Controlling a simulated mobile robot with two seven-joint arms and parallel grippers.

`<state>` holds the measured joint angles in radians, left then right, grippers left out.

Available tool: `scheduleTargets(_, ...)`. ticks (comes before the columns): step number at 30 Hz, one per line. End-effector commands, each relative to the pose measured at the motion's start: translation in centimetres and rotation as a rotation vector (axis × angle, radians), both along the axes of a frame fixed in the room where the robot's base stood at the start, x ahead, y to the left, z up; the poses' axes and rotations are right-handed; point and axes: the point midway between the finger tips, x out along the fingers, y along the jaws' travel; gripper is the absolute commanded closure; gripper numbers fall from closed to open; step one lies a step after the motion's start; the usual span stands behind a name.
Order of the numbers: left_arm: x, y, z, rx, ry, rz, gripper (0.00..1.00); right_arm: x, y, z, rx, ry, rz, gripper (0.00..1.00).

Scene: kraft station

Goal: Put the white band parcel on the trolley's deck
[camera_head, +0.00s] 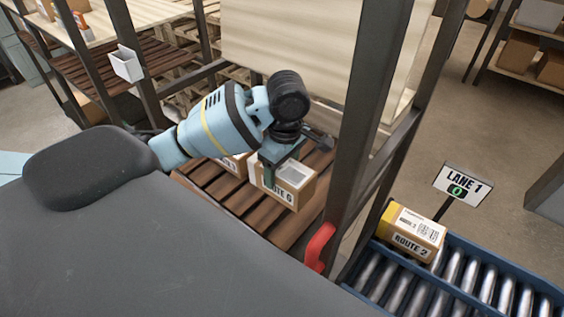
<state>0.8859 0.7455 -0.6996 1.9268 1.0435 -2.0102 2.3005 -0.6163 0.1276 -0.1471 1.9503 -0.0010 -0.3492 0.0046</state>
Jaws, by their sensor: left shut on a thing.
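The white band parcel (296,192), a cardboard box marked ROUTE 6 with a white strip at its left end, is at the brown slatted deck (225,196) of the trolley. My left gripper (287,163) comes down over it from above and is shut on it. The arm and gripper hide part of the box's top. I cannot tell whether its underside touches the slats. Another ROUTE parcel (232,166) stands on the deck just behind and left of it, partly hidden by my arm. My right gripper is not in view.
A dark trolley post (368,110) with a red handle (319,248) stands right of the parcel. A yellow-banded ROUTE 2 parcel (411,232) sits on the roller conveyor (460,275) beside the LANE 1 sign (463,184). Bare slats show left and in front of the parcels.

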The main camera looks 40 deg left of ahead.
Motion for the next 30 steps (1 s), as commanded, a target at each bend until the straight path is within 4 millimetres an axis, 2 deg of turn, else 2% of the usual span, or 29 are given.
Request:
scheduleTargets(18, 0.0, 0.0, -5.0, 0.001, 0.0, 0.0, 0.68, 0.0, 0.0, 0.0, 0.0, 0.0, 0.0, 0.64)
scheduleTargets(30, 0.0, 0.0, -6.0, 0.001, -0.002, 0.0, 0.68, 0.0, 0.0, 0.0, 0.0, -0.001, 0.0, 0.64)
